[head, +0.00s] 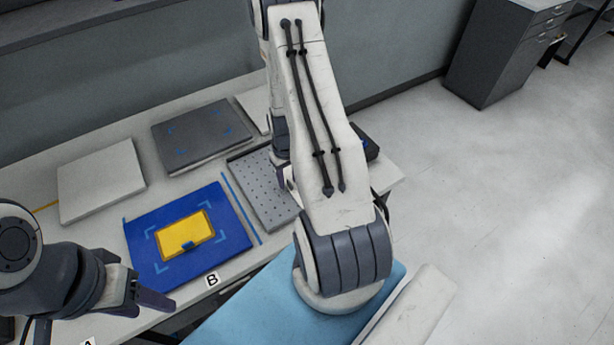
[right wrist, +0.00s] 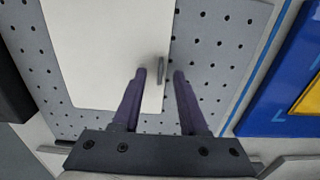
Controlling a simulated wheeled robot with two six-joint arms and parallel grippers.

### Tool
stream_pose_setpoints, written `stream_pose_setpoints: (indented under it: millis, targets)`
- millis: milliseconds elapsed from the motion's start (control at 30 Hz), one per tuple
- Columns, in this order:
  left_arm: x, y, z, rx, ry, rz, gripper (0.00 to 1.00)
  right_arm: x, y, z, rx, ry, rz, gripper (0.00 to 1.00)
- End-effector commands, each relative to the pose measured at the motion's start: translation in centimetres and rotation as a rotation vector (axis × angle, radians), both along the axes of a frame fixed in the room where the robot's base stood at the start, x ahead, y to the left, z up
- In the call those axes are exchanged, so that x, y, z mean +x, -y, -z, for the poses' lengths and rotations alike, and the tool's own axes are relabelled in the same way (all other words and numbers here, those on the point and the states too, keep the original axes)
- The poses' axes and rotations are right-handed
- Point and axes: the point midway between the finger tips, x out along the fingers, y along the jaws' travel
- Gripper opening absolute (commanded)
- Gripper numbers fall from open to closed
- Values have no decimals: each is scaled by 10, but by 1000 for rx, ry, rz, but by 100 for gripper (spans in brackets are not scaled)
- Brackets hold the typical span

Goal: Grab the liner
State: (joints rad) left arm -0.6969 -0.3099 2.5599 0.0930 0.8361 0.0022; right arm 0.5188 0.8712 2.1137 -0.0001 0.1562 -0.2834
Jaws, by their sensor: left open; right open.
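A white sheet, which looks like the liner (right wrist: 100,50), lies on a grey perforated board (right wrist: 215,60) in the right wrist view. A small grey upright tab (right wrist: 161,70) stands near its right edge. My right gripper (right wrist: 160,76) is open, and its two purple fingers straddle the tab in the picture without visibly gripping it. In the head view my right arm hides the liner and part of the perforated board (head: 262,186). My left gripper (head: 138,287) is open and empty near the table's front edge, at the lower left.
A blue mat (head: 145,235) with a yellow panel (head: 186,235) lies left of the perforated board. A white slab (head: 100,180) and a dark grey panel (head: 200,135) lie behind it. A "B" label (head: 212,280) marks the table's front edge. A grey cabinet (head: 490,60) stands far right.

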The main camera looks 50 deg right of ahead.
Motion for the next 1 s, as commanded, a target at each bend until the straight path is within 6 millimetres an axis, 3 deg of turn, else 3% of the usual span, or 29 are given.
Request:
stream_pose_setpoints:
  millis: [200,333,1000]
  targets:
    - [0,0,0,0,0,0,54,0,0,1,0,0,0,42]
    - [0,0,0,0,0,0,54,0,0,1,0,0,0,0]
    - [0,0,0,0,0,0,54,0,0,1,0,0,0,0]
